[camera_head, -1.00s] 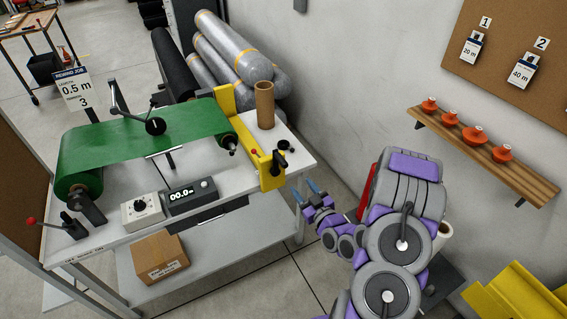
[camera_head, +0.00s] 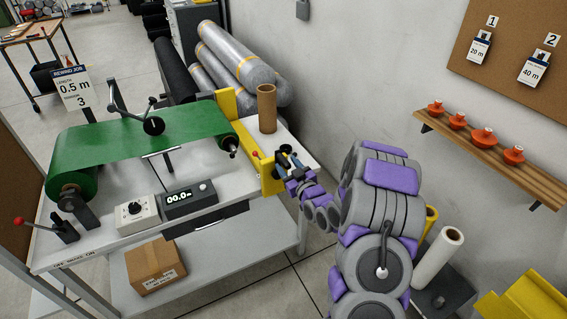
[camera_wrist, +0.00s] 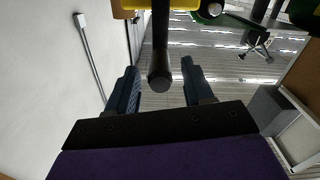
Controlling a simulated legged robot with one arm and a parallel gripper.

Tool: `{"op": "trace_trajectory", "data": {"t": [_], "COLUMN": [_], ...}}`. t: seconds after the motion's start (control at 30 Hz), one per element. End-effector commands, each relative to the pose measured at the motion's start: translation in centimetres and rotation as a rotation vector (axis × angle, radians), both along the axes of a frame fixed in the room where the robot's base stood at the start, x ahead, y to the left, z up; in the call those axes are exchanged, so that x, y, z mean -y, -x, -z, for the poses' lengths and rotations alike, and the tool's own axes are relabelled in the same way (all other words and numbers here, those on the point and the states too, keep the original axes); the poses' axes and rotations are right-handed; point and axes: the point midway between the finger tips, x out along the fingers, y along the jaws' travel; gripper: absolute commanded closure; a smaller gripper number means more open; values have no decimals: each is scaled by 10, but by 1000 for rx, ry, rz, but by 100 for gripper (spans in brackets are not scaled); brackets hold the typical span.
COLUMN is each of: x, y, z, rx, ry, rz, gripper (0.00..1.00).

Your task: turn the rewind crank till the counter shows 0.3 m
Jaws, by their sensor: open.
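The counter (camera_head: 178,197) on the bench front appears to read 00.0, its last characters too small to be sure. The yellow crank-side bracket (camera_head: 268,182) stands at the bench's right end. My gripper (camera_head: 290,162) is at its right side and mostly hides the crank there. In the wrist view a dark crank handle (camera_wrist: 160,52) comes down between the two fingers of my open gripper (camera_wrist: 159,75). There is a gap on each side of it. The green roll material (camera_head: 150,137) spans between two rollers.
The job card (camera_head: 72,90) says 0.5 m and 3. A cardboard tube (camera_head: 267,108) stands behind the bracket. A grey dial box (camera_head: 136,214) and a red-knobbed lever (camera_head: 50,228) are on the bench. A wall shelf (camera_head: 490,160) with orange items is at right.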

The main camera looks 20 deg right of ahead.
Motion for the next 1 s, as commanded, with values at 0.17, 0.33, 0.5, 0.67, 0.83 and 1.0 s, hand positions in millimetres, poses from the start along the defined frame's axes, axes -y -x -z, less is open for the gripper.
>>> {"op": "trace_trajectory", "data": {"t": [0.17,0.33,0.5,0.67,0.83,1.0], "x": [-1,0,-1,0,0,0], "y": [-23,-34,-35,-35,-35,-35], "z": [0,0,0,0,0,1], "rx": [2,0,-2,-2,-2,-2], "ry": [0,0,-1,-1,-1,-1], "rz": [-1,0,-1,0,0,0], "gripper": [48,48,48,49,66,82]}}
